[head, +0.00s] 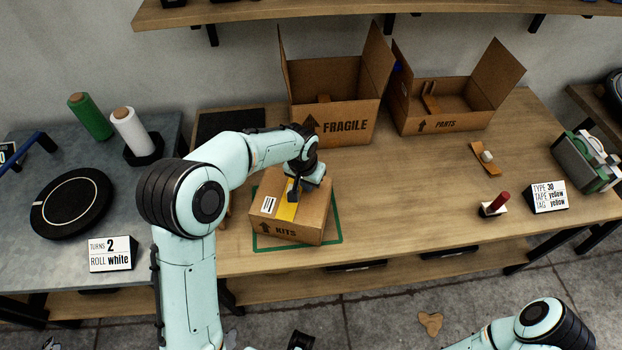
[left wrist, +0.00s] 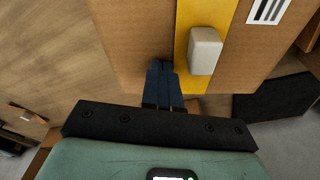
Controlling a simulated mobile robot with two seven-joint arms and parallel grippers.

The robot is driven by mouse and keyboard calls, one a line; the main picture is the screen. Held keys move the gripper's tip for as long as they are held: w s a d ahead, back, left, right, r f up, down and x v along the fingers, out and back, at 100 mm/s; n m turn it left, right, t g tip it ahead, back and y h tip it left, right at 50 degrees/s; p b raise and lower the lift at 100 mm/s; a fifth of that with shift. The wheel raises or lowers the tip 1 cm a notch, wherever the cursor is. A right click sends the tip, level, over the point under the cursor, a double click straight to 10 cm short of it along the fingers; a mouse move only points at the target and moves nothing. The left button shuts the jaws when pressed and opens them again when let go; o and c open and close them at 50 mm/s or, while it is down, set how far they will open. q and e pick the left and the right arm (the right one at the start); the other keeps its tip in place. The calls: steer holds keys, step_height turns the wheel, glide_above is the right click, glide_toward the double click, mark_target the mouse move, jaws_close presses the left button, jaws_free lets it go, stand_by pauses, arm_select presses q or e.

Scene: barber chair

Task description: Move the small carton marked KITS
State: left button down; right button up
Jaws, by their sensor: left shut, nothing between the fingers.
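The small carton marked KITS (head: 262,222) sits closed on the wooden table inside a green outline (head: 336,237). A yellow tape strip (head: 288,210) and a barcode label are on its top. My left gripper (head: 293,196) is over the carton top, beside the tape. In the left wrist view its dark fingers (left wrist: 163,75) are together and empty, pointing at the carton (left wrist: 135,35). I cannot tell whether they touch it. A pale rounded block (left wrist: 205,50) lies on the tape. My right arm shows at the lower right; its gripper is not clearly visible.
Open boxes marked FRAGILE (head: 345,125) and PARTS (head: 435,124) stand behind. To the right are a red-topped stamp-like item (head: 497,203), a card (head: 548,197) and a tape dispenser (head: 585,160). A turntable (head: 70,203) and rolls (head: 132,131) stand left.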

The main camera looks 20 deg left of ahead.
mark_target(288, 223)
arm_select(q)
steer(key=shift+s+a+f, duration=0.1)
steer(key=shift+s+f, duration=0.25)
steer(key=shift+s, duration=0.1)
steer(key=shift+w, duration=0.3)
steer(key=shift+w+r+p, duration=0.1)
steer(key=shift+r+p, duration=0.35)
steer(key=shift+r, duration=0.1)
steer(key=shift+w+r, duration=0.15)
steer(key=shift+r, duration=0.05)
steer(key=shift+f, duration=0.1)
arm_select(e)
steer(key=shift+w+r, duration=0.45)
steer(key=shift+r, duration=0.1)
arm_select(q)
steer(key=s+b, duration=0.2)
steer(key=s, duration=0.9)
steer(key=shift+s, duration=0.65)
arm_select(e)
steer(key=f, duration=0.1)
steer(key=s+f, duration=0.1)
steer(key=shift+s+d+f, duration=0.15)
steer(key=shift+s+f, duration=0.1)
steer(key=shift+f, duration=0.15)
